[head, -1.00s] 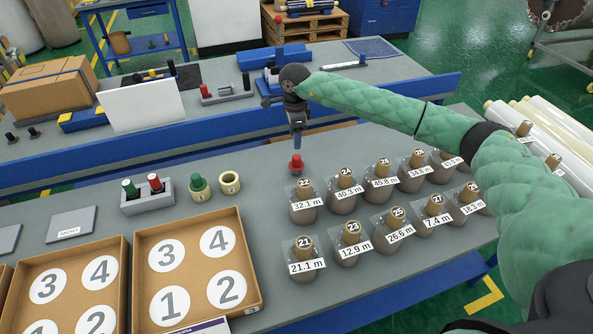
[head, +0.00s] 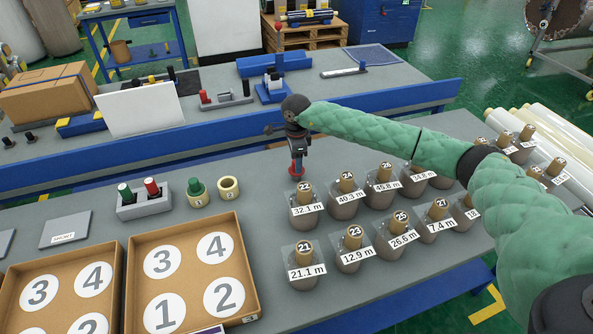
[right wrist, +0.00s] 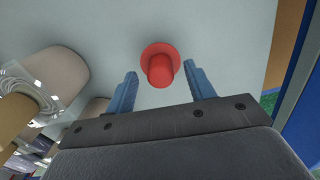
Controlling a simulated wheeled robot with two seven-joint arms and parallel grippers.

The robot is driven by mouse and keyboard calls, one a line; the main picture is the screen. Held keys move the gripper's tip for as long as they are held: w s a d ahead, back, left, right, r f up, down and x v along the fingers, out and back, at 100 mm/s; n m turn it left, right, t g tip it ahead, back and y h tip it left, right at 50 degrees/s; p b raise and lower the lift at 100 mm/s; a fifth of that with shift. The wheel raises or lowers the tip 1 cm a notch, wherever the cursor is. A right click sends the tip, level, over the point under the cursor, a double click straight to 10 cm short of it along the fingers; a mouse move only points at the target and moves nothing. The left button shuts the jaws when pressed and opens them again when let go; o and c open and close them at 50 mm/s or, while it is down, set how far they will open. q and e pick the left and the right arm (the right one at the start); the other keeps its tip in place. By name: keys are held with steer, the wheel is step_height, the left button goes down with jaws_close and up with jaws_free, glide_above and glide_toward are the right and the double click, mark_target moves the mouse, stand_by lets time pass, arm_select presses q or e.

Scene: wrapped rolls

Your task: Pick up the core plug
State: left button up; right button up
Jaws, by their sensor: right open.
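The core plug (head: 296,173) is red with a wide flange and a narrower stub. It stands on the grey table just behind the wrapped rolls. In the right wrist view the core plug (right wrist: 160,70) shows between the two blue fingertips, with gaps on both sides. My right gripper (head: 298,163) is open, pointing down right over the plug and hiding part of it. In the right wrist view my right gripper (right wrist: 159,78) holds nothing. My left gripper is not in view.
Several wrapped rolls (head: 305,216) with numbered cores and length labels stand close in front and to the right. A grey holder (head: 146,206) with a green and a red plug is at the left. Cardboard trays (head: 252,280) lie front left. Bare table lies left of the plug.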

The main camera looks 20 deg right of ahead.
steer(key=shift+f, duration=0.7)
steer(key=shift+w+f, duration=0.1)
steer(key=shift+f, duration=0.2)
steer(key=c, duration=1)
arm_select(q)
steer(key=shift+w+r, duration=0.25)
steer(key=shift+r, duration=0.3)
arm_select(e)
steer(key=shift+c, duration=0.2)
steer(key=shift+r, duration=0.15)
